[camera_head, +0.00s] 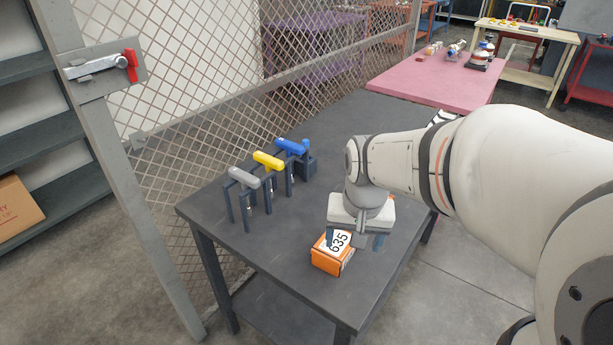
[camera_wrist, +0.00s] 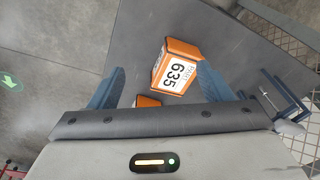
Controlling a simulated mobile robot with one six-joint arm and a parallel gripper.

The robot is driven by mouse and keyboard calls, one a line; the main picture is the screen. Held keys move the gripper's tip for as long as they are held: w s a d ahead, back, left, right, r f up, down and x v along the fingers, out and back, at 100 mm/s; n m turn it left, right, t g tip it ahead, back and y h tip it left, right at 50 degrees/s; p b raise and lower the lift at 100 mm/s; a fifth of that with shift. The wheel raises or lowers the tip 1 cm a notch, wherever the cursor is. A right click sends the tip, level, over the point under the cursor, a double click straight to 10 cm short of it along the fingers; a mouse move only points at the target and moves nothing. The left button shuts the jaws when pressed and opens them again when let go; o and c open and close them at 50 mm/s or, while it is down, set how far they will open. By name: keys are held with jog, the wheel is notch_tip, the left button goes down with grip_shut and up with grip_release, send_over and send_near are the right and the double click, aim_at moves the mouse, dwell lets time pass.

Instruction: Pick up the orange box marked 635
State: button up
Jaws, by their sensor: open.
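The orange box (camera_head: 325,262) with a white label reading 635 sits on the dark table near its front edge. It also shows in the wrist view (camera_wrist: 189,48), label facing the camera, between the two blue fingers. My gripper (camera_head: 355,240) is open and points down just above the box; its body hides part of the box's far side. In the wrist view the fingers of my gripper (camera_wrist: 162,82) stand apart on either side of the box, with nothing gripped. A smaller orange patch (camera_wrist: 148,101) shows by the gripper edge; I cannot tell what it belongs to.
On the dark table (camera_head: 290,235), grey (camera_head: 244,177), yellow (camera_head: 268,160) and blue (camera_head: 290,146) handles stand on dark posts left of my gripper. A wire mesh fence (camera_head: 200,130) runs along the table's left side. A pink table (camera_head: 430,88) stands behind.

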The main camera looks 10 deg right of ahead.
aim_at(336, 241)
jog(key=o, duration=0.5)
jog(key=w+f+m, duration=0.1)
jog(key=w+f, duration=0.1)
jog(key=w, duration=0.1)
jog(key=w+f+m+g, duration=0.1)
jog(key=w+f+m, duration=0.1)
jog(key=w, duration=0.2)
jog(key=w+f+m+p, duration=0.1)
jog(key=w+f+m, duration=0.1)
jog(key=w+f, duration=0.1)
jog(key=shift+w+d+g, duration=0.1)
jog(key=shift+w+g, duration=0.15)
jog(key=shift+g, duration=0.05)
jog(key=shift+o, duration=0.2)
jog(key=shift+a+f+p, duration=0.15)
jog(key=shift+f+p, duration=0.1)
jog(key=shift+f, duration=1.75)
jog(key=shift+a+f+p, duration=0.1)
jog(key=shift+f+p, duration=0.1)
jog(key=shift+f, duration=1.75)
